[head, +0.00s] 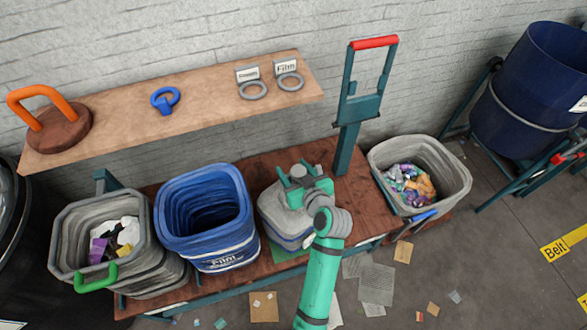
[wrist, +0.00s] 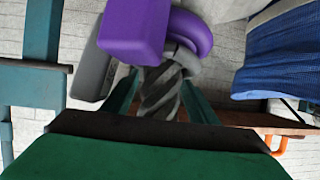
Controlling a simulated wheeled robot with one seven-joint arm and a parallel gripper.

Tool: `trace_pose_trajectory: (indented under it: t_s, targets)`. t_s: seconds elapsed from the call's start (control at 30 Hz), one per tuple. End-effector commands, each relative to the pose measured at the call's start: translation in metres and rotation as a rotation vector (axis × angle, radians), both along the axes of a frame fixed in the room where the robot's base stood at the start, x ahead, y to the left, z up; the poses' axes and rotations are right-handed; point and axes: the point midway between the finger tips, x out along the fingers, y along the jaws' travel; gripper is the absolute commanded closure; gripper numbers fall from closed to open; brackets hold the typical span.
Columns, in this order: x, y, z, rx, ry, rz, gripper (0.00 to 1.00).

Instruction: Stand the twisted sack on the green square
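The twisted sack (head: 281,222) is grey with a bluish band low down. It stands about upright on the green square (head: 277,256), which shows only as a strip along the sack's front edge. My gripper (head: 303,184) is above the sack, at its top, and hides part of it. In the wrist view, the dark twisted neck (wrist: 160,95) lies between my gripper's two teal fingers (wrist: 160,92). The fingertips are very close to the neck. Whether they press on it is unclear.
A blue bin (head: 206,253) stands left of the sack, with a grey bin (head: 70,250) further left. Another grey bin (head: 450,180) is to the right. A teal post with a red handle (head: 375,42) rises behind. A purple block (wrist: 133,28) shows close up in the wrist view.

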Motion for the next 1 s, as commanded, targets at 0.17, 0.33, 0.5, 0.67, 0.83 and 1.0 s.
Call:
trace_pose_trajectory:
  t_s: [0.17,0.33,0.5,0.67,0.83,1.0]
  targets:
    - [0.0,-0.002,0.0,0.0,0.0,-0.002,0.47]
    - [-0.003,-0.004,0.004,0.0,0.0,-0.005,0.47]
    - [-0.025,-0.013,0.013,-0.001,0.0,-0.005,0.47]
    - [-0.053,-0.025,0.026,0.0,0.0,-0.005,0.47]
    - [-0.08,-0.035,0.037,-0.001,0.001,-0.004,0.47]
    - [-0.096,-0.042,0.045,0.0,0.0,-0.003,0.47]
